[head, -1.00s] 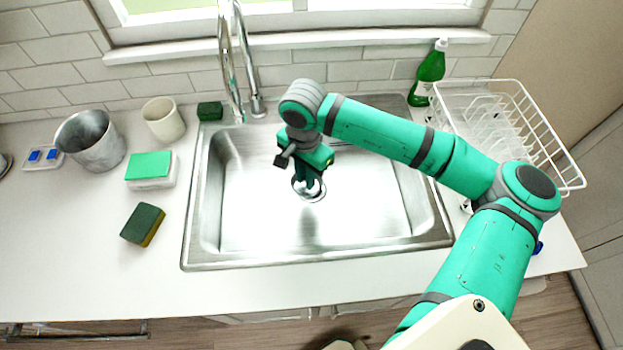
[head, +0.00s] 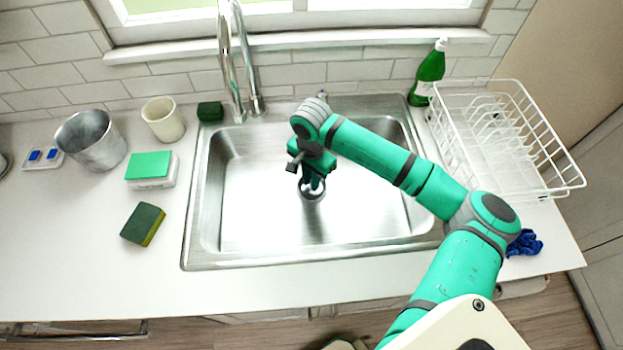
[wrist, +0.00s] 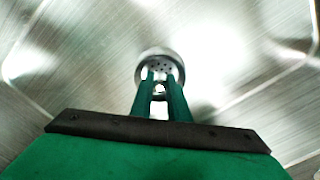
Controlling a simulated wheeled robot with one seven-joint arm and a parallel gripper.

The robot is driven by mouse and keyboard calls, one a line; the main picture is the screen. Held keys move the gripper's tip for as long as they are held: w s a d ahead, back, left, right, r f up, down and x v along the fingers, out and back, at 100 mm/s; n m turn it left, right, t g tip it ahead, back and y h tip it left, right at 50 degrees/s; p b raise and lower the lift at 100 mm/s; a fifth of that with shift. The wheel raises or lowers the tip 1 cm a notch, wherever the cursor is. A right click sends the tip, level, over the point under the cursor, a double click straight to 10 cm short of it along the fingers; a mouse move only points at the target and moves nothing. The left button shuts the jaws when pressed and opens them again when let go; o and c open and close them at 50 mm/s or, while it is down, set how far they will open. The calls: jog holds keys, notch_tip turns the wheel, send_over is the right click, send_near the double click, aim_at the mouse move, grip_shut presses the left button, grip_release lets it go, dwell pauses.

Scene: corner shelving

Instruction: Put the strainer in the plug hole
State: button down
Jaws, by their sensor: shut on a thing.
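The strainer (wrist: 160,66) is a round metal piece with small holes, seen in the wrist view at the fingertips. My gripper (wrist: 160,78) is shut on it, with the two green fingers close together around its small middle part. In the head view my gripper (head: 313,188) points down into the sink (head: 250,205), near the middle of its floor. The round metal strainer also shows there below the fingers (head: 312,196). The plug hole is hidden under the strainer and gripper. I cannot tell whether the strainer sits in the hole or just above it.
The faucet (head: 240,70) stands behind the sink. A white dish rack (head: 500,150), a green bottle (head: 428,72) and a blue cloth (head: 524,243) are on the right. A metal pot (head: 92,142), a beige cup (head: 163,120) and sponges (head: 143,225) are on the left. The sink floor around my gripper is clear.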

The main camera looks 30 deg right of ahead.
jog(key=shift+f, duration=0.1)
jog(key=c, duration=1.7)
grip_release()
notch_tip(320, 180, up, 12)
jog(key=shift+r, duration=0.15)
jog(key=shift+w, duration=0.1)
